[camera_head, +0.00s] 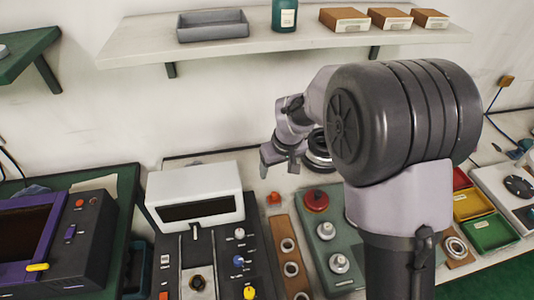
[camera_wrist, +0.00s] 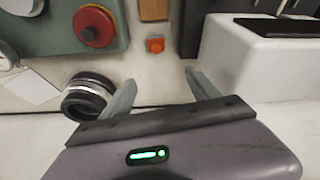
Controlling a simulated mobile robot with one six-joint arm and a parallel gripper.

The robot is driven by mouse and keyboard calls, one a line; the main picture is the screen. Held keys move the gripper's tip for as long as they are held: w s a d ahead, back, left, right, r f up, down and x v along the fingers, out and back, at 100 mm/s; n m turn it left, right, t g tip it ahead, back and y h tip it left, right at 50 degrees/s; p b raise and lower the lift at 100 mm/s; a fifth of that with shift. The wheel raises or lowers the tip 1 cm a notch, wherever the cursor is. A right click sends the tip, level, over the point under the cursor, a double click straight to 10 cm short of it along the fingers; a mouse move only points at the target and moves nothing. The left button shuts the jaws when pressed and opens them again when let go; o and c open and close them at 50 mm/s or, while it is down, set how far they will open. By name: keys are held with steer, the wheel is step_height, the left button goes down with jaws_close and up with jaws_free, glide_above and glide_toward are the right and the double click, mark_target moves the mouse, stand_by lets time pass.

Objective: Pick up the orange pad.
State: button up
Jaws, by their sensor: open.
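The orange pad (camera_wrist: 155,44) is a small orange-red block on the pale bench top in the wrist view. It lies ahead of the space between my fingers, apart from them. In the head view the pad (camera_head: 274,197) sits between the white-topped machine and the green panel with the red knob. My gripper (camera_wrist: 160,82) is open, with nothing between its two grey fingers. In the head view my gripper (camera_head: 279,166) hangs above and behind the pad, near the wall side of the bench.
Stacked dark and silver rings (camera_wrist: 90,97) stand close beside one finger. A white-topped machine (camera_wrist: 262,58) is on the other side. A red knob (camera_wrist: 94,26) on a green panel and a brown strip (camera_wrist: 153,9) are near the pad. A wall shelf (camera_head: 285,38) is above.

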steer(key=b, duration=0.4)
glide_toward(275, 194)
steer(key=x, duration=0.5)
steer(key=shift+w+a+f, duration=0.15)
steer(key=shift+w+a, duration=0.15)
steer(key=shift+w, duration=0.1)
steer(key=b+x, duration=0.1)
steer(key=x, duration=0.2)
steer(key=s+b+x, duration=0.1)
steer(key=x, duration=0.1)
steer(key=shift+w+d+f+b, duration=0.1)
steer(key=shift+d+f+b, duration=0.15)
steer(key=shift+f+b, duration=0.1)
steer(key=shift+r, duration=0.15)
steer(key=c, duration=1.4)
step_height(275, 194, up, 10)
steer(key=p, duration=0.4)
